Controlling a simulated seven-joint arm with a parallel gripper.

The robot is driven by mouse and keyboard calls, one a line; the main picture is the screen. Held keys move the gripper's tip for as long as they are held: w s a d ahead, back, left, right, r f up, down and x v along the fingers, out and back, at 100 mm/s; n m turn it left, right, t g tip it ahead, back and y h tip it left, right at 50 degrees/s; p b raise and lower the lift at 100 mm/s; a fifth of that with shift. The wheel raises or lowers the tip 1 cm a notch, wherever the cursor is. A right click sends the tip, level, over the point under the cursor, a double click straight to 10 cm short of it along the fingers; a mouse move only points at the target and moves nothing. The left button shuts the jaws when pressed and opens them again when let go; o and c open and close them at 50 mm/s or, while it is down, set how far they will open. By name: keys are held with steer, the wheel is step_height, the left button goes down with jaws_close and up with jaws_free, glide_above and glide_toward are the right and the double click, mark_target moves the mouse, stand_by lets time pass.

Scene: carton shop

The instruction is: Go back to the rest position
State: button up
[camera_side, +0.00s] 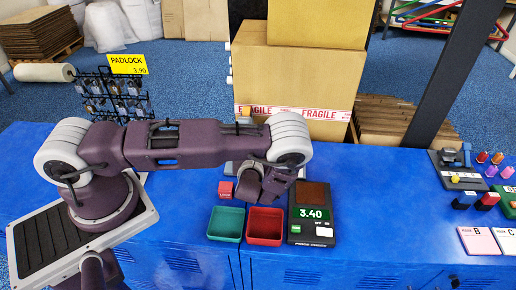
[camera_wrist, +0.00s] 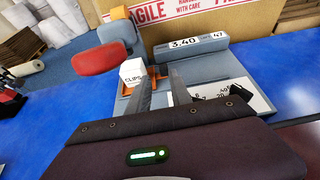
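My gripper (camera_wrist: 162,82) shows in the wrist view with two dark fingers apart and nothing visible between them. Beyond them stands a small white box marked CLIPS (camera_wrist: 132,72), next to an orange part, on a blue-grey device (camera_wrist: 190,48) reading 3.40 and 47. In the side view my gripper end hangs bent down from the arm, above and behind the red bin (camera_side: 265,239); its fingertips are hidden there. The arm reaches across the blue bench (camera_side: 385,225).
A black scale (camera_side: 314,230) reading 3.40 stands right. Large cartons (camera_side: 300,75) rise behind.

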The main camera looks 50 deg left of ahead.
steer(key=s+r+n+g+y, duration=0.1)
steer(key=r+n, duration=0.2)
steer(key=r, duration=0.2)
steer(key=s+a+r+n+g, duration=0.1)
steer(key=r+n, duration=0.2)
steer(key=r, duration=0.3)
steer(key=s+a+r+n+g+y, duration=0.1)
steer(key=r+n, duration=0.1)
steer(key=r, duration=0.3)
steer(key=shift+s+r+n+g+y, duration=0.15)
steer(key=shift+r+n+g+y, duration=0.15)
steer(key=shift+n, duration=0.1)
steer(key=s+d+r+n+g+h, duration=0.3)
steer(key=s+r+n+g+h, duration=0.25)
steer(key=s+r+n, duration=0.9)
steer(key=s+d+r+n+t+h, duration=0.3)
steer(key=s+d+r+t+h, duration=0.1)
steer(key=s+d, duration=0.6)
steer(key=shift+s+d+r+n+t+h, duration=0.2)
steer(key=shift+d+r+n+t+h, duration=0.35)
steer(key=shift+h, duration=0.7)
